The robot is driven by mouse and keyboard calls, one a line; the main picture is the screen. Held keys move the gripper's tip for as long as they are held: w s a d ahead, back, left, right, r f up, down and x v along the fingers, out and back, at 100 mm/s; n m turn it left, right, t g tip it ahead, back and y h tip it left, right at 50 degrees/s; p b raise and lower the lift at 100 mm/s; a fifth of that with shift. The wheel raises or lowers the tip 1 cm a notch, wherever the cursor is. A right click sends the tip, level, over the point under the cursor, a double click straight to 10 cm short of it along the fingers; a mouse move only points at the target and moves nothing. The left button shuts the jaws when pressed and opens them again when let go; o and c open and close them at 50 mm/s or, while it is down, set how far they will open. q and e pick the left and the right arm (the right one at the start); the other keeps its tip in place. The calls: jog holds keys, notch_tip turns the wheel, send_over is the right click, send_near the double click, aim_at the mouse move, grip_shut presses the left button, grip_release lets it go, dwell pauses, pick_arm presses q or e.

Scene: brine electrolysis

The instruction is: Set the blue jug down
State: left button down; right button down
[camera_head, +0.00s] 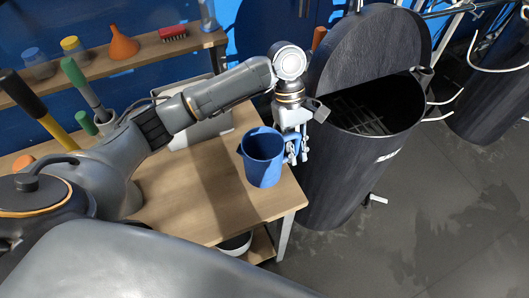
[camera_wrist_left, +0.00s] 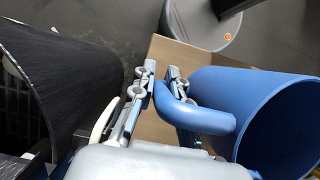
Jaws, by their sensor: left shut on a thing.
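The blue jug (camera_head: 263,160) is upright at the right end of the wooden bench (camera_head: 225,215), near its front corner. Whether its base touches the bench top or hangs just above it I cannot tell. My left gripper (camera_head: 297,150) is on the jug's right side, shut on its handle. In the left wrist view the fingers (camera_wrist_left: 160,88) close around the blue handle (camera_wrist_left: 205,120), and the jug body (camera_wrist_left: 245,100) lies to the right with its open mouth showing. My right gripper is in neither view.
A black tank (camera_head: 345,180) with its round lid (camera_head: 370,50) raised stands close to the right of the bench. A shelf (camera_head: 150,50) behind holds an orange funnel (camera_head: 123,44) and a red brush (camera_head: 173,33). A white container (camera_head: 235,243) sits below the bench top.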

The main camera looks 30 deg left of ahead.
aim_at(271, 154)
pick_arm(q)
jog(key=a+f, duration=0.2)
jog(key=a, duration=0.1)
jog(key=a+f, duration=0.3)
jog(key=shift+w+a+f, duration=0.1)
jog(key=shift+a+f+p, duration=0.3)
jog(key=shift+a+f, duration=0.05)
jog(key=shift+f, duration=0.2)
jog(key=f, duration=0.3)
jog(key=shift+a+p, duration=0.35)
jog(key=shift+a, duration=0.05)
jog(key=shift+f, duration=0.45)
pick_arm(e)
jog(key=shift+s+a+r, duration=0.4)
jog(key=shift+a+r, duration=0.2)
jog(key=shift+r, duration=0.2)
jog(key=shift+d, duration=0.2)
pick_arm(q)
jog(key=c, duration=1.3)
grip_release()
jog(key=shift+f, duration=0.1)
jog(key=shift+c, duration=0.2)
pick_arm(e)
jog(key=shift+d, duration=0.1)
